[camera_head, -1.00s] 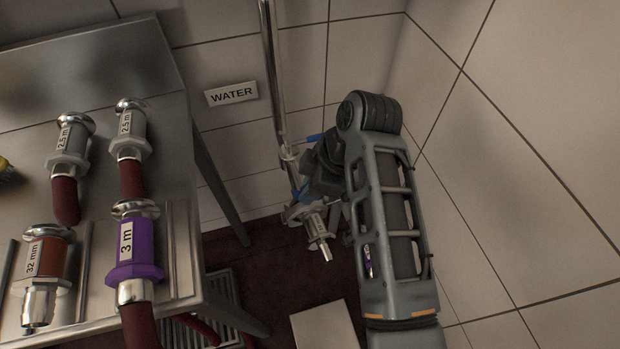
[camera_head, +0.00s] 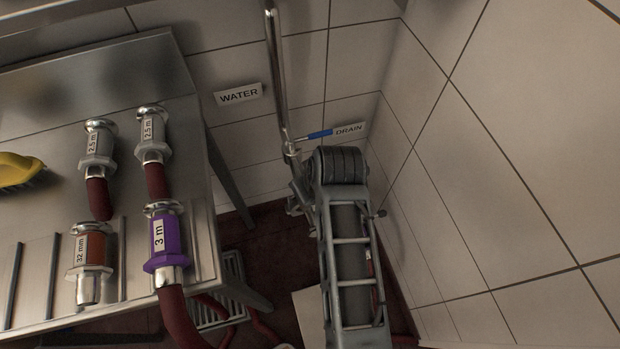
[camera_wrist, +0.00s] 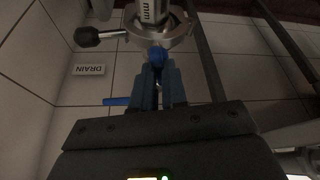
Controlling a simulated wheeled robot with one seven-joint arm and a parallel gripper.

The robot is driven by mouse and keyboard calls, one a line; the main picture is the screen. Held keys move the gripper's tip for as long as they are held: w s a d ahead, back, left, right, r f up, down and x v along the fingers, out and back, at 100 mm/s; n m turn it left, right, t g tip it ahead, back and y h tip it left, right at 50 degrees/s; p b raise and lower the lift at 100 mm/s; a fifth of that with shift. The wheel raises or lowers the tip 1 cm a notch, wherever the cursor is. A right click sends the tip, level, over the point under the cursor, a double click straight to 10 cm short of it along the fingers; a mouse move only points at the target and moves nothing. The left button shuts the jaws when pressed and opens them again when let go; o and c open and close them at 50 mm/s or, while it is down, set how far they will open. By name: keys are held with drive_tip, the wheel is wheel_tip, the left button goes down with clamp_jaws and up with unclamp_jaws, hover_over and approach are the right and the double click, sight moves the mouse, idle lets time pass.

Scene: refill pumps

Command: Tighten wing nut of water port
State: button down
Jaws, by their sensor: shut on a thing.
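In the wrist view, my gripper (camera_wrist: 158,72) is shut on a rounded blue part (camera_wrist: 157,56), which looks like the wing nut. The fingers hide much of it. It sits at the edge of a metal clamp ring (camera_wrist: 178,36) around a pipe fitting (camera_wrist: 153,10) marked "mm". My arm hides the gripper and the wing nut there.
A blue valve handle (camera_head: 320,134) sticks out beside the pipe, near the "DRAIN" sign (camera_head: 350,130). A black knob (camera_wrist: 88,37) juts left of the clamp. A steel table (camera_head: 60,190) with several hose couplings stands left. The tiled wall is close on the right.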

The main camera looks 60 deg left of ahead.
drive_tip(key=m+t+p, duration=0.1)
drive_tip(key=m, duration=0.1)
drive_tip(key=m+t+p, duration=0.1)
drive_tip(key=m, duration=0.2)
drive_tip(key=shift+s+m+h, duration=0.2)
drive_tip(key=shift+m+h, duration=0.1)
drive_tip(key=m+t+h, duration=0.1)
drive_tip(key=m, duration=0.3)
drive_tip(key=shift+a+m, duration=0.15)
drive_tip(key=shift+m, duration=0.15)
drive_tip(key=m+h, duration=0.1)
drive_tip(key=m, duration=0.1)
drive_tip(key=m+t+b, duration=0.1)
drive_tip(key=m, duration=0.1)
drive_tip(key=shift+s+a+f+h, duration=0.1)
drive_tip(key=shift+a+h, duration=0.05)
drive_tip(key=shift+h, duration=0.25)
drive_tip(key=m+h+b, duration=0.1)
drive_tip(key=m, duration=0.1)
drive_tip(key=m+b, duration=0.1)
drive_tip(key=m, duration=0.2)
drive_tip(key=shift+a+h, duration=0.1)
drive_tip(key=shift+h, duration=0.3)
drive_tip(key=shift+m, duration=0.3)
drive_tip(key=c, duration=1.2)
unclamp_jaws()
drive_tip(key=shift+o, duration=0.2)
